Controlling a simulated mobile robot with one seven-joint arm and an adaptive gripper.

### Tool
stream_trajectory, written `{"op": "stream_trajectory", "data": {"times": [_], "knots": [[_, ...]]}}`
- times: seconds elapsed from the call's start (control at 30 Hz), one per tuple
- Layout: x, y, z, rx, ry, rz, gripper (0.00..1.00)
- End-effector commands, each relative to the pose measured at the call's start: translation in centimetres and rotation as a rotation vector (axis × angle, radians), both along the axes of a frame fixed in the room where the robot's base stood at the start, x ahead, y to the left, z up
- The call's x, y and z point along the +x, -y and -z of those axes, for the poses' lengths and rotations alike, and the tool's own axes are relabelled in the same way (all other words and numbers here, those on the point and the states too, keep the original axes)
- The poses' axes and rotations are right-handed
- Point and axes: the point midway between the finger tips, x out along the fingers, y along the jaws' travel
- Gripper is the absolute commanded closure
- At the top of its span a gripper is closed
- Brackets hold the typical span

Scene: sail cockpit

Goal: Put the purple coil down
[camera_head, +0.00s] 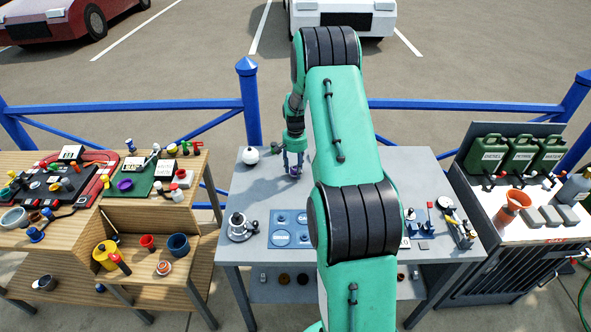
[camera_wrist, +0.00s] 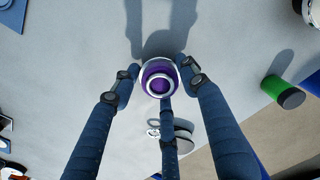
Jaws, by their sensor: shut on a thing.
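The purple coil (camera_wrist: 159,86), a small round piece with a pale rim and a ring-shaped centre, is between the fingertips of my gripper (camera_wrist: 158,75) in the wrist view. The fingers are shut on it from both sides, with a third finger below it in the picture. In the head view my gripper (camera_head: 295,160) points down over the back left part of the grey table (camera_head: 262,180), and the coil (camera_head: 294,171) shows small at its tips. I cannot tell whether the coil touches the tabletop.
A white ball (camera_head: 250,156) lies left of my gripper. A blue mat with circles (camera_head: 283,238) and a silver device (camera_head: 239,228) are nearer the front. A green cylinder (camera_wrist: 283,92) lies at the right in the wrist view.

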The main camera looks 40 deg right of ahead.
Motion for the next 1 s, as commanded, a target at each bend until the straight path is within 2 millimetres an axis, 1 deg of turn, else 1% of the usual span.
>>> {"op": "stream_trajectory", "data": {"times": [0.2,0.23,0.27,0.3,0.33,0.73,0.87,1.0], "knots": [[0.0,0.0,0.3,0.0,0.0,0.0,0.87],[0.0,0.0,0.3,0.0,0.0,0.0,0.54],[0.0,0.0,0.3,0.0,0.0,0.0,0.48],[0.0,0.0,0.3,0.0,0.0,0.0,0.4],[0.0,0.0,0.3,0.0,0.0,0.0,0.37],[0.0,0.0,0.0,0.0,0.0,0.0,0.37],[0.0,0.0,-0.8,-0.001,0.001,0.0,0.37],[0.0,0.0,-2.5,-0.001,0.002,0.0,0.37]]}}
